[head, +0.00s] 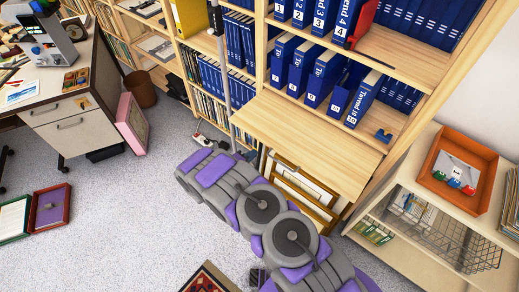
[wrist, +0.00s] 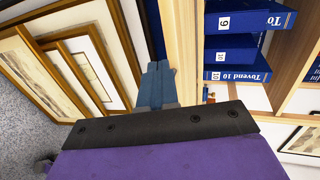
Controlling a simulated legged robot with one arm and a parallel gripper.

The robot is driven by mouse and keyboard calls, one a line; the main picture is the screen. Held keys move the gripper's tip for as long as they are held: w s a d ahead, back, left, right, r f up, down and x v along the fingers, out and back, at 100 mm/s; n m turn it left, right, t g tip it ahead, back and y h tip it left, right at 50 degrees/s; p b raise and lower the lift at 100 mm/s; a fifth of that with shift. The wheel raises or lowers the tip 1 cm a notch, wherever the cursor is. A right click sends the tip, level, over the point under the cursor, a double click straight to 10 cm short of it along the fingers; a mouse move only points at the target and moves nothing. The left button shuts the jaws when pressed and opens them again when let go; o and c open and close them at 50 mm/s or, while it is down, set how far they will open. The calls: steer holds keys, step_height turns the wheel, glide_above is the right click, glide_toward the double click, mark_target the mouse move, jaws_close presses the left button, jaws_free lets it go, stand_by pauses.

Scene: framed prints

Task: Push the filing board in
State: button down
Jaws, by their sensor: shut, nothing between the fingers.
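The filing board (head: 305,142) is a flat pale wooden panel. In the head view it sticks out of the bookcase below the row of blue binders, and its top is bare. In the wrist view a pale wooden strip (wrist: 184,45) between the prints and the binders looks like the board seen edge-on. My gripper (wrist: 157,68) is shut and empty, its blue-grey fingers close beside that strip. I cannot tell whether they touch it. In the head view my arm lies left of and below the board, and the fingers are not clear.
Framed prints (head: 303,185) lean under the board, and they fill the left of the wrist view (wrist: 75,70). Blue binders (head: 318,75) stand above. A low shelf (head: 402,255) with a wire basket (head: 440,232) is at right. Grey floor (head: 110,225) at left is mostly open.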

steer(key=x, duration=0.2)
steer(key=r+b+x, duration=0.1)
steer(key=x, duration=0.2)
steer(key=shift+w+d, duration=0.15)
steer(key=shift+w+r, duration=0.1)
